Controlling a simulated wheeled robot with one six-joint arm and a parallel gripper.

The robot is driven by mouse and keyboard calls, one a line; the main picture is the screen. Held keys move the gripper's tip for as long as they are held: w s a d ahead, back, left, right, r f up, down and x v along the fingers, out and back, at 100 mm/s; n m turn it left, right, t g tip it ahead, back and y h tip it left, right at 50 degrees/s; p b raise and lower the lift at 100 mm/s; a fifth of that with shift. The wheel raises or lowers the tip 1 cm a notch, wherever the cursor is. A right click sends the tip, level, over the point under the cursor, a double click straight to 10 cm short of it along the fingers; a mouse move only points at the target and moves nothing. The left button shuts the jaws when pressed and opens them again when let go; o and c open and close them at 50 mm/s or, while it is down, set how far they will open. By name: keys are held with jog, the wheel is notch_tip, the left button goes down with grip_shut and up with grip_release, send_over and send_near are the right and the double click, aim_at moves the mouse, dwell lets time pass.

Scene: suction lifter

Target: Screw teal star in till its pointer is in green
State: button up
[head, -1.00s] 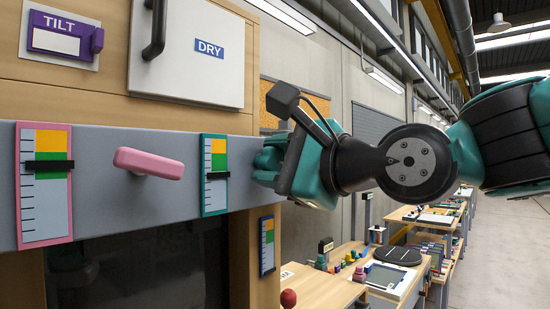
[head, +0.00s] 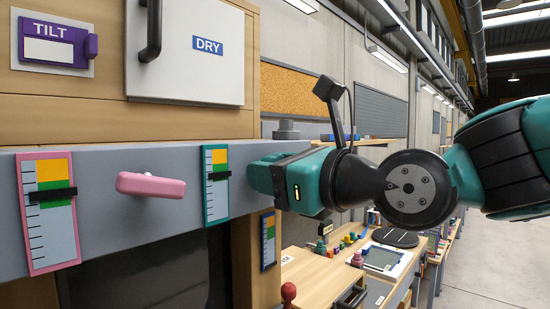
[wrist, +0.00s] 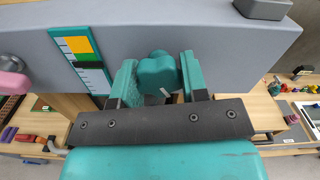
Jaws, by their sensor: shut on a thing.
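The teal star knob (wrist: 158,72) sits at the front of the grey beam in the wrist view. My gripper (wrist: 158,80) is shut on it, one finger on each side. In the head view my gripper (head: 262,178) covers the star. The teal-framed gauge (head: 216,205) is just left of my gripper, with an orange band above a green band. Its black pointer (head: 219,176) lies at about the lower edge of the green. The gauge also shows in the wrist view (wrist: 92,78), left of my gripper.
A pink handle (head: 151,185) and a pink-framed gauge (head: 50,228) are further left on the grey beam (head: 110,160). A blue-framed gauge (head: 268,240) is on the post below. A purple TILT latch (head: 57,42) and a DRY door (head: 185,75) are above. A bench stands behind.

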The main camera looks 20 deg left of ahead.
jog(key=shift+m+p, duration=0.7)
jog(key=shift+m, duration=0.5)
jog(key=o, duration=0.9)
jog(key=shift+b+v, duration=3.45)
jog(key=shift+v, duration=5.25)
